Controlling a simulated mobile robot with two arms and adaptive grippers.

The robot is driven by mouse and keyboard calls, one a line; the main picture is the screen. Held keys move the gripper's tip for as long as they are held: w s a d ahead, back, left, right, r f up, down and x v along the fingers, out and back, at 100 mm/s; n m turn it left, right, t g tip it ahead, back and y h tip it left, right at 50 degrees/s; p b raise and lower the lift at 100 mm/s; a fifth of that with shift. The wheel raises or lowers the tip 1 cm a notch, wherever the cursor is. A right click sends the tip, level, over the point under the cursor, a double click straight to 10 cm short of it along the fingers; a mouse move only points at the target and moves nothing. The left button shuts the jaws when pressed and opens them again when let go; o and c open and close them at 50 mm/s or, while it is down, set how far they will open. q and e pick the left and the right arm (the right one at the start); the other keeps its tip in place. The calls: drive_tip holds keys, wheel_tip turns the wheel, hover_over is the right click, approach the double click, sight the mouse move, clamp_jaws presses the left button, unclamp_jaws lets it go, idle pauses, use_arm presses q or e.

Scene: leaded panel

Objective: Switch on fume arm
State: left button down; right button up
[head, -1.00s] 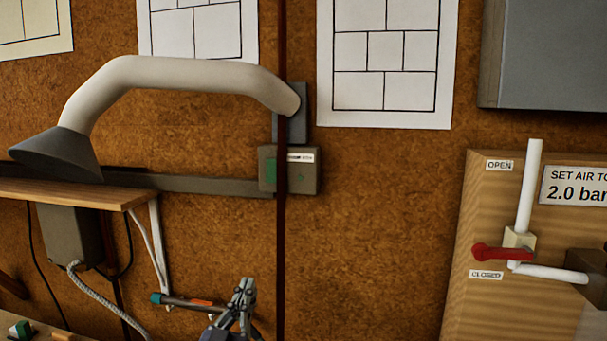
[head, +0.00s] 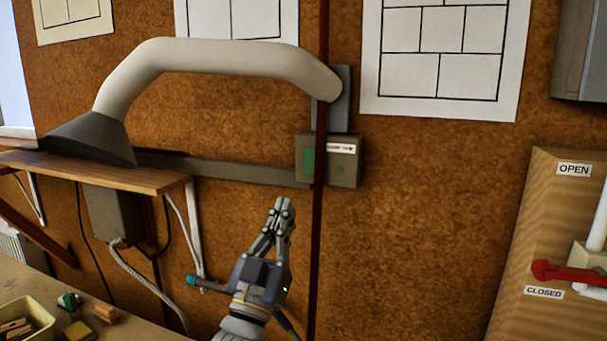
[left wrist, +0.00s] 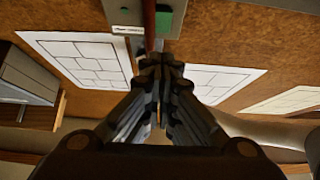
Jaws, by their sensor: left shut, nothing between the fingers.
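The fume arm (head: 200,55) is a thick pale bent tube with a dark hood (head: 92,140) at its left end, fixed to the wall at its right end. Below that mount is a grey switch box (head: 343,170) with a green button (head: 308,160), a white label and a small green spot. A dark vertical strip crosses the box's front. My left gripper (head: 282,205) is shut and empty, pointing up, below and left of the box and apart from it in the head view. In the left wrist view the box (left wrist: 130,12) and green button (left wrist: 164,22) show beyond the fingertips (left wrist: 160,62).
A wooden shelf (head: 110,178) is under the hood, with a soldering-iron-like tool (head: 205,284) hanging near its bracket. A wooden board with a red valve handle (head: 565,272) stands at the right. A yellow tray (head: 35,318) is at lower left. The wall right of the box is open.

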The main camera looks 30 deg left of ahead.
sight(310, 157)
use_arm(q)
drive_tip(key=shift+w+a+r+p, duration=0.4)
drive_tip(key=shift+w+r+p, duration=0.35)
drive_tip(key=shift+w, duration=0.85)
drive_tip(key=shift+w+a+r+p, duration=0.4)
drive_tip(key=shift+w+r+p, duration=0.4)
drive_tip(key=shift+w, duration=0.85)
drive_tip(key=shift+w+a+r+p, duration=0.5)
drive_tip(key=shift+w+p, duration=0.4)
drive_tip(key=shift+w, duration=0.7)
drive_tip(key=shift+d, duration=0.1)
use_arm(e)
drive_tip(key=r, duration=0.5)
drive_tip(key=shift+w+r, duration=0.3)
drive_tip(key=shift+r, duration=0.05)
